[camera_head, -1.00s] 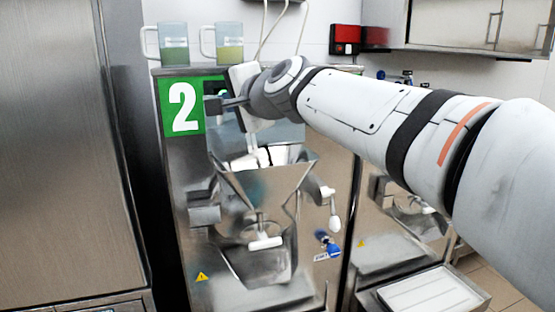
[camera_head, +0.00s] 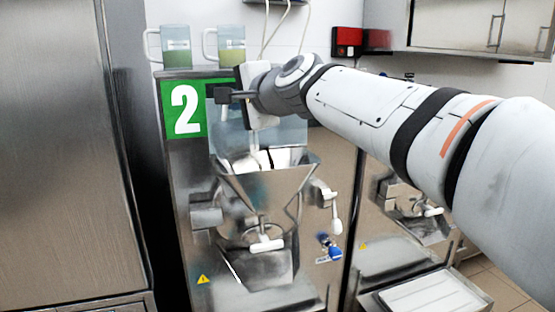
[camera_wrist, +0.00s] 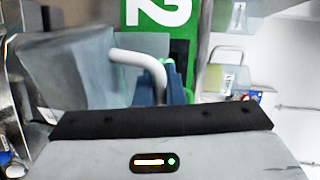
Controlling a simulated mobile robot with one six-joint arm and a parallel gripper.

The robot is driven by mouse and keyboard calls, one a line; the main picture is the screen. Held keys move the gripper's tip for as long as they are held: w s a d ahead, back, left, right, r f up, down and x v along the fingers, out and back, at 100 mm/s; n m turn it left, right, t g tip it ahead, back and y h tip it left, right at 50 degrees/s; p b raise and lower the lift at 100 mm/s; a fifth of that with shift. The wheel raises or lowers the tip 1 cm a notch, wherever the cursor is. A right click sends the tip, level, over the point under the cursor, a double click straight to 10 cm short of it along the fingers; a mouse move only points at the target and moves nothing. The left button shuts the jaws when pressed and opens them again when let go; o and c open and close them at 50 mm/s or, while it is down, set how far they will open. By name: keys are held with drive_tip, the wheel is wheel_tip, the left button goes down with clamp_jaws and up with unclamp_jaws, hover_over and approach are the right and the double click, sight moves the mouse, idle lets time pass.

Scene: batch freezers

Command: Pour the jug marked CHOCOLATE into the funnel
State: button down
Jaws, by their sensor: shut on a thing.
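My gripper (camera_head: 222,95) is shut on the white handle (camera_wrist: 150,62) of a clear jug (camera_wrist: 80,72). The handle stands between the blue fingers in the wrist view. In the head view the jug (camera_head: 287,130) is partly behind my gripper and looks roughly upright. Its wall looks clear and greyish; I see no brown in it, and its label does not show. The steel funnel (camera_head: 268,190) is on the front of machine 2, just below the jug. No stream shows between them.
Two jugs stand on top of the machine, one with dark green contents (camera_head: 177,57) and one with yellow-green contents (camera_head: 232,57). A green number 2 sign (camera_head: 184,109) is on the machine's front. A tall steel cabinet (camera_head: 55,150) stands close on the left.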

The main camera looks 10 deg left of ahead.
drive_tip(key=shift+w+d+r+m, duration=0.35)
drive_tip(key=shift+w+d+m, duration=0.15)
drive_tip(key=shift+w+m, duration=0.2)
idle(0.5)
